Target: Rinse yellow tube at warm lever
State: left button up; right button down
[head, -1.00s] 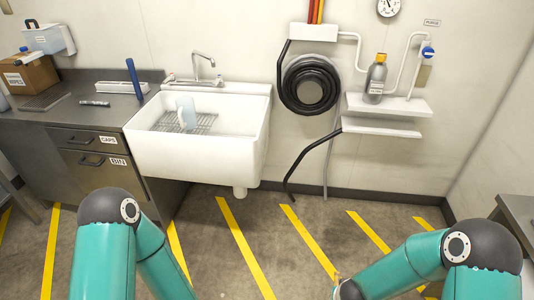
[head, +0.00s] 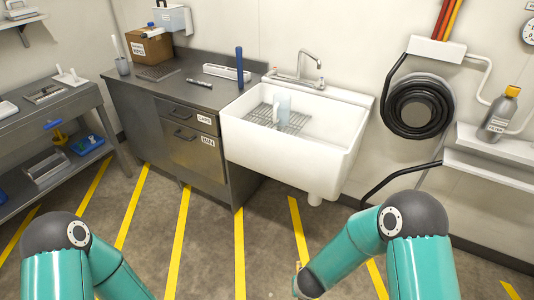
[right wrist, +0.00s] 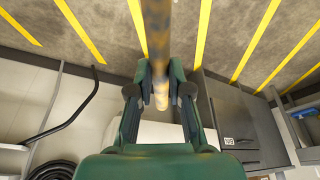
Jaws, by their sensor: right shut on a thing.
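In the right wrist view my right gripper (right wrist: 160,88) is shut on a long tube (right wrist: 157,28), yellowish-tan with dark bluish smears. In the head view my right forearm hides most of this gripper. The white sink (head: 292,150) stands against the wall, ahead of my right arm and apart from it. A chrome faucet (head: 309,64) rises at its back rim, with small handles at its base; I cannot tell which is warm. A wire rack (head: 290,122) and a pale blue-white item (head: 283,105) are in the basin. My left gripper is out of view.
A steel counter (head: 165,88) left of the sink bears a box (head: 150,47), a white holder (head: 222,72) and an upright blue tube (head: 239,65). A shelf cart (head: 45,112) is far left. A hose reel (head: 418,108) and bottle (head: 500,115) are right. The striped floor is clear.

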aim_at(275, 71)
jog(key=z, duration=0.05)
jog(key=k, duration=0.45)
jog(key=u, duration=0.5)
jog(key=i, duration=1.5)
jog(key=z, duration=0.5)
